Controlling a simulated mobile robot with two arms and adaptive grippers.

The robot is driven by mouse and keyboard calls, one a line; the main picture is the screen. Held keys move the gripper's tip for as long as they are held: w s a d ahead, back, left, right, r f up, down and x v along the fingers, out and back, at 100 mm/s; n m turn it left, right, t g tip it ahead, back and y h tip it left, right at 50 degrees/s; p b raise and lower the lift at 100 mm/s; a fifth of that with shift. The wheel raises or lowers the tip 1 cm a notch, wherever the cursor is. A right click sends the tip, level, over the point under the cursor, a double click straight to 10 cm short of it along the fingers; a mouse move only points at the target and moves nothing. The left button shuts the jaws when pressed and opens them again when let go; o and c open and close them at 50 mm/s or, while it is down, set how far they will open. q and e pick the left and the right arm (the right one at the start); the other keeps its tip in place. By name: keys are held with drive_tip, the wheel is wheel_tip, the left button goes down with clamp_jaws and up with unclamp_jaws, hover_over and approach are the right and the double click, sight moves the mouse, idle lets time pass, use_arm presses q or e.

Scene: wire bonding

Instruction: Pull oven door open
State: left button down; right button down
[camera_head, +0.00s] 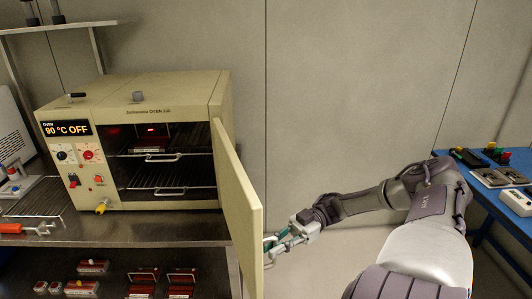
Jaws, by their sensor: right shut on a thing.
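The oven (140,118) is a cream box on a metal shelf at the left, with a display reading "90 °C OFF". Its door (238,200) stands wide open, swung out toward me on its right side. My right gripper (272,245) is at the door's outer face, shut on what seems to be the door handle, which is mostly hidden by the fingers and the door edge. Inside the oven are wire racks (165,178) and a small dark red box (152,140) on the upper one. My left gripper is not in view.
The metal shelf (150,229) carries the oven and a wire rack with a red-handled tool (25,229) at the left. Red boxes (143,278) sit on the level below. A blue table (488,215) with small parts stands at the right. The floor between is clear except for my arm.

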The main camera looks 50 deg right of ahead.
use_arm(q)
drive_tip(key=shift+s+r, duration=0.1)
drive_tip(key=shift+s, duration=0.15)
use_arm(e)
drive_tip(key=shift+s+d, duration=0.25)
drive_tip(key=shift+d, duration=0.25)
drive_tip(key=c, duration=1.2)
unclamp_jaws()
drive_tip(key=v, duration=1.1)
drive_tip(key=shift+d, duration=0.4)
drive_tip(key=shift+s, duration=0.1)
